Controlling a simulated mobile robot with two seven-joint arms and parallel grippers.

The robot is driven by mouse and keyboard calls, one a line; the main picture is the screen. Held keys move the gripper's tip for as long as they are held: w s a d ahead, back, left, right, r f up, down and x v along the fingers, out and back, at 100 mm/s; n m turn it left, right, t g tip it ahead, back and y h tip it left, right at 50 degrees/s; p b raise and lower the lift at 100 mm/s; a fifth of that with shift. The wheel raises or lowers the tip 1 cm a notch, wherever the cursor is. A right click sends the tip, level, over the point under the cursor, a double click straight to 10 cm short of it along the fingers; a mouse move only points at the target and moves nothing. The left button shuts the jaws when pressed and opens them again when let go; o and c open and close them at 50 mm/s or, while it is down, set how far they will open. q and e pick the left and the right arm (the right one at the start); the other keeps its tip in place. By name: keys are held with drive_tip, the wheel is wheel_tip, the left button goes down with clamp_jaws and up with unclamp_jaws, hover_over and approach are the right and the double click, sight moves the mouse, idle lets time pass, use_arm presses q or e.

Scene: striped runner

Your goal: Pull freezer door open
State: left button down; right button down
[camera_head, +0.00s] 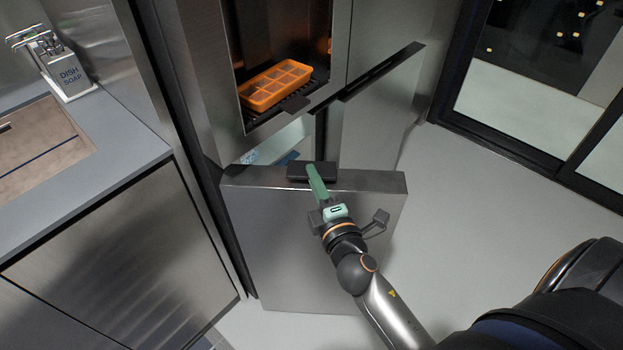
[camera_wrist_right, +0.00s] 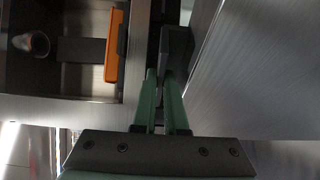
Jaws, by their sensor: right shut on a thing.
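The freezer door (camera_head: 270,230) is a brushed steel lower panel. It stands partly open, with a gap behind its top edge through which the inside shows. Its dark handle (camera_head: 297,170) sits on the top edge. My right gripper (camera_head: 313,172), with green fingers, reaches the handle from the front and is shut on it. In the right wrist view the green fingers (camera_wrist_right: 162,80) meet the dark handle (camera_wrist_right: 177,48); the exact contact is partly hidden. My left gripper is in neither view.
An orange ice tray (camera_head: 275,84) sits in the dispenser recess above. A second steel door (camera_head: 375,115) with a dark top edge is to the right. A counter with a soap dispenser (camera_head: 65,70) is at left. Floor (camera_head: 490,210) at right is clear.

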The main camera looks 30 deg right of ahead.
drive_tip(key=shift+s+a, duration=0.15)
idle(0.4)
drive_tip(key=c, duration=1.2)
unclamp_jaws()
drive_tip(key=shift+c, duration=0.2)
